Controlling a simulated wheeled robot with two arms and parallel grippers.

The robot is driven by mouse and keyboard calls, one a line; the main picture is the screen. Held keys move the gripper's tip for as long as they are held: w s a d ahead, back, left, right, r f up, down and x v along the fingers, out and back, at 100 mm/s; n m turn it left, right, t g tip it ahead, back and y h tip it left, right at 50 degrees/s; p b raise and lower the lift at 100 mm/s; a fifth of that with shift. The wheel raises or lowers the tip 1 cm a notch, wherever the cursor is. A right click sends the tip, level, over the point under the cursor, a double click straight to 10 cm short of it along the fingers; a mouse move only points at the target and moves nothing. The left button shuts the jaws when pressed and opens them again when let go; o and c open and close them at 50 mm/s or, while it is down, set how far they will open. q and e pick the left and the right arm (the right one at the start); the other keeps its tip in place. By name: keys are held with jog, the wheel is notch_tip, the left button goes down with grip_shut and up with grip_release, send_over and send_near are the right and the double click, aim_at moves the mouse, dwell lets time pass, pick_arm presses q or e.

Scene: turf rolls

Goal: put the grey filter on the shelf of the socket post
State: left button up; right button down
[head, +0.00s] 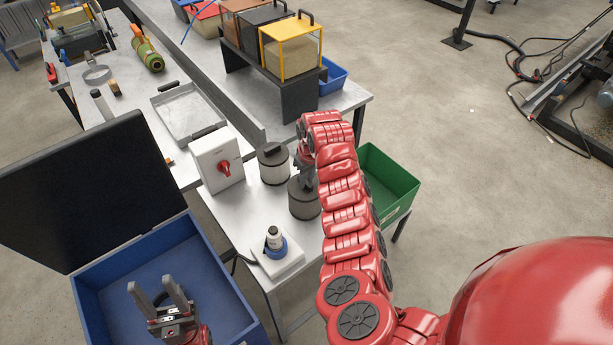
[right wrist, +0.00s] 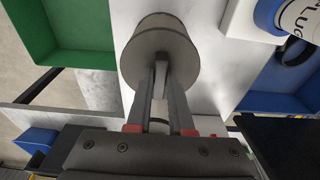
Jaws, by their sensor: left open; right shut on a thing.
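The grey filter is a dark grey cylinder (head: 303,203) at the right side of the small white table. It also shows in the right wrist view (right wrist: 160,38), between my fingertips. My right gripper (right wrist: 162,68) is shut on it; in the head view my red arm hides most of this gripper. I cannot tell whether the filter touches the table. A white block with an upright grey-topped, blue-ringed connector (head: 275,240), perhaps the socket post, stands at the table's front. I cannot make out its shelf clearly. My left gripper (head: 152,287) is open and empty over the blue case.
A second canister (head: 273,165) with a dark lid stands just behind the filter. A white switch box (head: 216,160) with a red knob is left of it. A green bin (head: 388,181) is at right. The open blue case (head: 105,292) is at left.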

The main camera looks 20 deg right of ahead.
jog(key=shift+w+f, duration=0.1)
jog(key=c, duration=1.2)
grip_release()
jog(key=shift+f, duration=0.1)
jog(key=shift+c, duration=0.2)
jog(key=o, duration=0.4)
